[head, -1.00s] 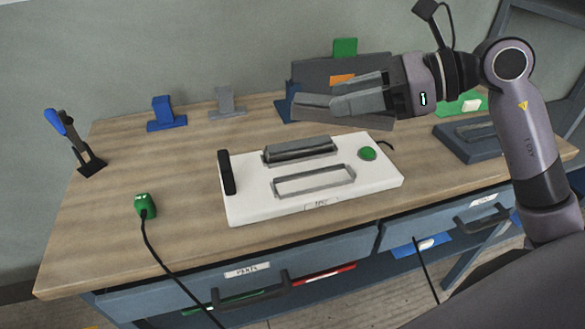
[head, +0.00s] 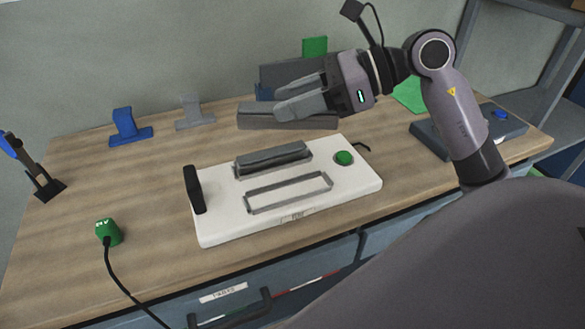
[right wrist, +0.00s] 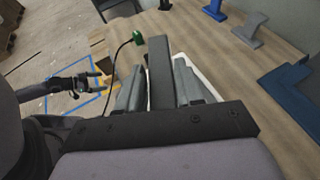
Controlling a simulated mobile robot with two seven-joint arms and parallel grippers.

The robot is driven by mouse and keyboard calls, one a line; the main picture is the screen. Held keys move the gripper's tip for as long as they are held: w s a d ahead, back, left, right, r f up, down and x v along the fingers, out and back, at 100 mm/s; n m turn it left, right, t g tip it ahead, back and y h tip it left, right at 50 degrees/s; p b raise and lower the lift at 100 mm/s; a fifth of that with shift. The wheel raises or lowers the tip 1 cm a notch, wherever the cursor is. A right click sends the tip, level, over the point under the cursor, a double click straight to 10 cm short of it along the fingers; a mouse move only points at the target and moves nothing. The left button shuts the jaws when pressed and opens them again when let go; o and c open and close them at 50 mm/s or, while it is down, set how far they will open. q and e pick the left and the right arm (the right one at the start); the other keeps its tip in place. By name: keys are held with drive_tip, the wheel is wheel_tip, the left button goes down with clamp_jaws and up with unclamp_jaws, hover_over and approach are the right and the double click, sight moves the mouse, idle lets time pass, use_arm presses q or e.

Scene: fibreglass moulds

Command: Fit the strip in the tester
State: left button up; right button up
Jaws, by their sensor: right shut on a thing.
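My right gripper (head: 283,103) is shut on a grey strip (head: 245,117), held roughly level behind the tester (head: 215,228). In the right wrist view the strip (right wrist: 159,75) stands between the two fingers. The tester is a white box with a black handle (head: 194,189) at its left end, a green button (head: 344,158) at its right, a raised grey bar (head: 272,158) and an empty-looking grey rectangular frame (head: 289,193) on top. The strip is apart from the tester. My left gripper (right wrist: 102,80) shows small in the right wrist view, its fingers apart and empty.
A green plug-like block (head: 108,231) with a black cable lies left of the tester. A blue stand (head: 126,128) and a grey stand (head: 193,114) are at the back. A dark tray (head: 430,137) with a blue button is at right.

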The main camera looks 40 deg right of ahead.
wheel_tip(320, 180, down, 13)
drive_tip(key=shift+f, duration=0.15)
idle(0.4)
drive_tip(key=shift+f+b, duration=0.6)
drive_tip(key=shift+b, duration=0.2)
drive_tip(key=o, duration=1.1)
